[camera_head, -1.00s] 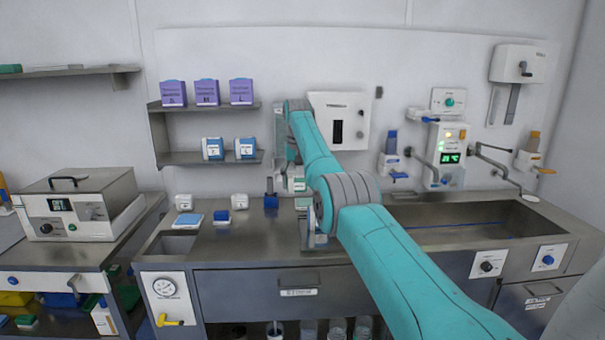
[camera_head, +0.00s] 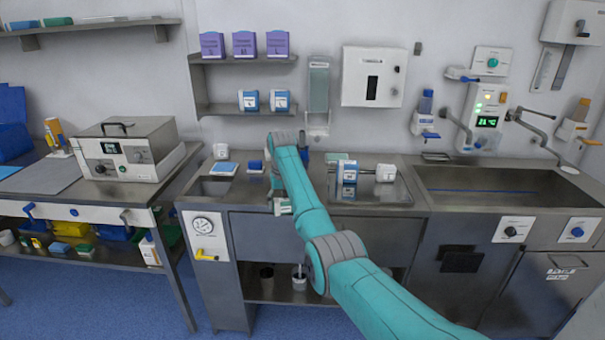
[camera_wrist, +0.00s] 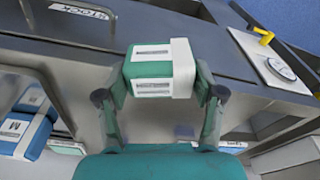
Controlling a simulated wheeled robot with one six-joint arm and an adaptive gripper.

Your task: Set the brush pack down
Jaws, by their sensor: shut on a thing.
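The brush pack (camera_wrist: 152,70) is a green and white box with printed labels. In the wrist view it sits between the two fingers of my gripper (camera_wrist: 160,86), which is shut on it. The pack appears over the front edge of the steel counter (camera_wrist: 240,75). In the head view my gripper (camera_head: 282,206) is low at the counter's front edge, and only a small white and green part of the pack shows there. I cannot tell whether the pack touches anything beneath it.
Blue and white boxes (camera_head: 348,172) stand on the counter to the right, also at the wrist view's left (camera_wrist: 22,122). A white block (camera_head: 222,151) and a light-blue pad (camera_head: 222,168) lie left. A gauge panel with a yellow lever (camera_head: 206,257) is on the counter front.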

